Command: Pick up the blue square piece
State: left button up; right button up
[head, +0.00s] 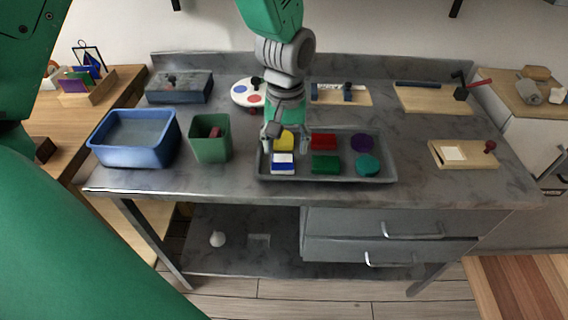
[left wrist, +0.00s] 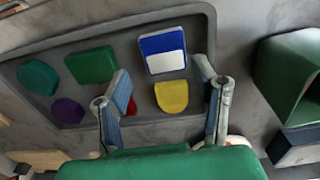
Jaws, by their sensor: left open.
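The blue square piece (head: 283,168) has a white part on its face and lies at the front left of the grey tray (head: 350,180). In the left wrist view the blue square piece (left wrist: 163,42) lies just beyond the fingertips. My left gripper (head: 286,141) is open and empty, pointing down over the left part of the tray. In the left wrist view its two fingers (left wrist: 161,80) stand apart, with the yellow piece (left wrist: 172,97) showing between them. It does not touch the blue piece as far as I can see. My right gripper is not in view.
The tray also holds a red piece (head: 323,141), a purple piece (head: 362,142), a green piece (head: 325,164) and a teal piece (head: 367,165). A green bin (head: 210,150) and a blue tub (head: 130,157) stand to the left. The counter front right of the tray is clear.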

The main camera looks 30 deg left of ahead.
aim_at(284, 161)
pick_arm(q)
jog(key=f+b, duration=0.1)
jog(key=f, duration=0.3)
jog(key=shift+s, duration=0.2)
jog(key=shift+a+f, duration=0.15)
jog(key=shift+f, duration=0.2)
jog(key=shift+a, duration=0.25)
jog(key=c, duration=1)
jog(key=shift+o, duration=0.2)
jog(key=shift+d, duration=0.3)
